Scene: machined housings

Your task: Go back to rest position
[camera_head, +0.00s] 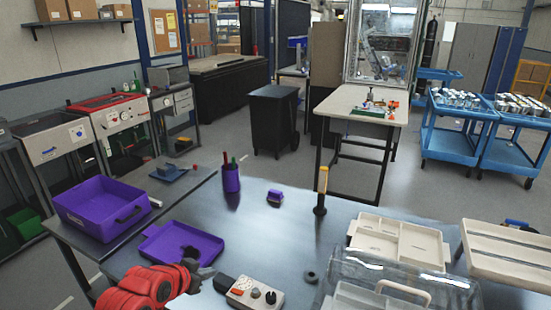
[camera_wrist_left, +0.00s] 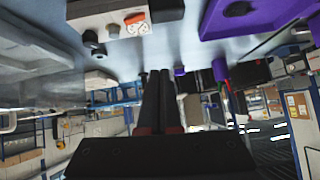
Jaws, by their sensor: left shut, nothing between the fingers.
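My left gripper (camera_head: 203,277) comes in from the lower left in the head view, with a red arm behind it. It is over the near part of the table (camera_head: 285,220), between a purple tray (camera_head: 165,247) and a beige control box (camera_head: 255,292). In the left wrist view the two dark fingers of the left gripper (camera_wrist_left: 160,78) lie together, with nothing between them. That view is upside down, with the control box (camera_wrist_left: 115,22) and purple tray (camera_wrist_left: 245,15) along its top. My right gripper does not show in either view.
A purple bin (camera_head: 100,208) stands at the table's left. A purple cup (camera_head: 231,178) with pens and a small purple block (camera_head: 275,196) stand further back. Beige organizer trays (camera_head: 398,240) and a clear-lidded box (camera_head: 400,285) fill the right. The middle back of the table is mostly clear.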

